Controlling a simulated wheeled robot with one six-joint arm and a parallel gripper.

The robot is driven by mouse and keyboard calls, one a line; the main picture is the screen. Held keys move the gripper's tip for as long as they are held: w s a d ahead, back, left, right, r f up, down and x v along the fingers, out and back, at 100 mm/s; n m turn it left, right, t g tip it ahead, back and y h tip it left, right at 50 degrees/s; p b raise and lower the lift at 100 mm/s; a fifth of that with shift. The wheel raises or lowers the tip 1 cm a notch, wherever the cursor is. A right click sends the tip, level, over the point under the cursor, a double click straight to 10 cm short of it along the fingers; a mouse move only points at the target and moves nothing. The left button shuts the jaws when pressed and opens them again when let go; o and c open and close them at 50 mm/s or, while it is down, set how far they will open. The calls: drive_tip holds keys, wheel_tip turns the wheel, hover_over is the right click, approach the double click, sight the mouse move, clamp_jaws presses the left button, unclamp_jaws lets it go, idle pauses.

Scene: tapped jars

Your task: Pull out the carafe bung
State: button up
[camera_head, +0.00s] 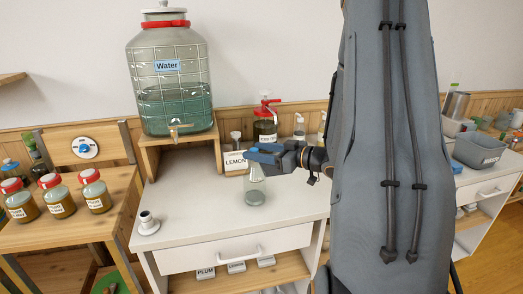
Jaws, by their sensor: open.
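A clear glass carafe (255,194) stands upright on the white counter (210,228), near the middle of the view. My gripper (260,155) reaches in from the right at the height of the carafe's top, with its blue fingers in front of or around the neck. The jaws are open. The fingers hide the carafe's mouth, so I cannot make out the bung or whether the fingers touch it.
Behind my gripper stand a jar labelled LEMON (234,162) and a red-topped dispenser (265,122). A large water jar (170,85) with a tap stands on a wooden stand. A small metallic piece (148,222) sits front left. The counter's front is mostly clear.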

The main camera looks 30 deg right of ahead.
drive_tip(key=shift+p+x, duration=0.75)
drive_tip(key=shift+x, duration=2.05)
drive_tip(key=shift+d, duration=0.1)
clamp_jaws()
drive_tip(key=shift+r+p, duration=0.3)
drive_tip(key=shift+r, duration=0.1)
drive_tip(key=shift+r+p, duration=0.75)
drive_tip(key=shift+r, duration=0.15)
wheel_tip(320, 180, up, 6)
drive_tip(key=p, duration=0.5)
